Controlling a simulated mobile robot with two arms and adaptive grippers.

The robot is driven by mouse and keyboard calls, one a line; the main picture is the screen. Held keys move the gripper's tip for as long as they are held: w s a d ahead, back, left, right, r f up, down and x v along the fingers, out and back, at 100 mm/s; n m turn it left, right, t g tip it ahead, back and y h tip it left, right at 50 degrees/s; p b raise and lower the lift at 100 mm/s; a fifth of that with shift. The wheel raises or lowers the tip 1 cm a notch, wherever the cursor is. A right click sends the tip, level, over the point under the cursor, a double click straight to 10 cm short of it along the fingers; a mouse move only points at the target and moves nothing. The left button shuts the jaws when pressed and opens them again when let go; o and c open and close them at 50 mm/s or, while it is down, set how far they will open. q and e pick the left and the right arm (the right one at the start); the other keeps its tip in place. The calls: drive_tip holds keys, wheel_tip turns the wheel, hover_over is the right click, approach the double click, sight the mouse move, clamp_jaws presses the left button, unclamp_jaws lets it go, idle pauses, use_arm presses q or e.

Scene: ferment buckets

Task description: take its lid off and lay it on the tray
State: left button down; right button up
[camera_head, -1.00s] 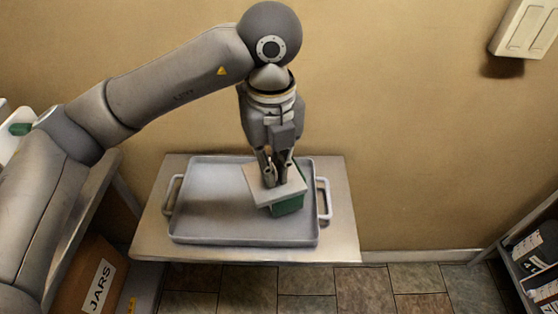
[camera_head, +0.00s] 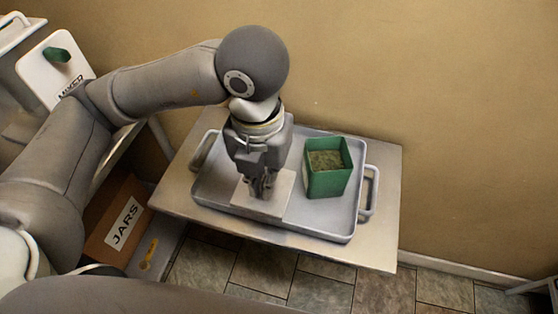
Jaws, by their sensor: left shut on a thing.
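A green square bucket (camera_head: 328,181) stands uncovered on the right part of the grey tray (camera_head: 338,232), with greenish-brown contents showing inside. Its pale square lid (camera_head: 281,206) is at the middle of the tray, left of the bucket and apart from it. My left gripper (camera_head: 262,190) points down and is shut on the lid from above. The fingers hide part of the lid, and I cannot tell whether the lid touches the tray floor. My right gripper is not in view.
The tray sits on a small table (camera_head: 385,210) against the tan wall. A cardboard box marked JARS (camera_head: 122,222) is below at left. Tray floor right of the lid is partly clear.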

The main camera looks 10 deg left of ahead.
use_arm(q)
drive_tip(key=w+f, duration=0.2)
drive_tip(key=w, duration=0.1)
drive_tip(key=w+a+f+p, duration=0.1)
drive_tip(key=w+f, duration=0.2)
drive_tip(key=w, duration=0.1)
drive_tip(key=w+a+f, duration=0.1)
drive_tip(key=w+f, duration=0.1)
drive_tip(key=w, duration=0.2)
drive_tip(key=shift+a+f+p, duration=0.1)
drive_tip(key=shift+f+p, duration=0.25)
drive_tip(key=shift+w+f, duration=0.1)
drive_tip(key=shift+f, duration=0.1)
drive_tip(key=shift+w+f, duration=0.25)
drive_tip(key=shift+f, duration=0.05)
wheel_tip(320, 180, down, 3)
drive_tip(key=shift+w+a+f+p, duration=0.1)
drive_tip(key=shift+w+p, duration=0.05)
drive_tip(key=shift+p, duration=0.5)
drive_tip(key=shift+f, duration=0.15)
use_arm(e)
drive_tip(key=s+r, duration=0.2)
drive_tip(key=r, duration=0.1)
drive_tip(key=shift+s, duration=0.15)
use_arm(q)
drive_tip(key=shift+f, duration=0.1)
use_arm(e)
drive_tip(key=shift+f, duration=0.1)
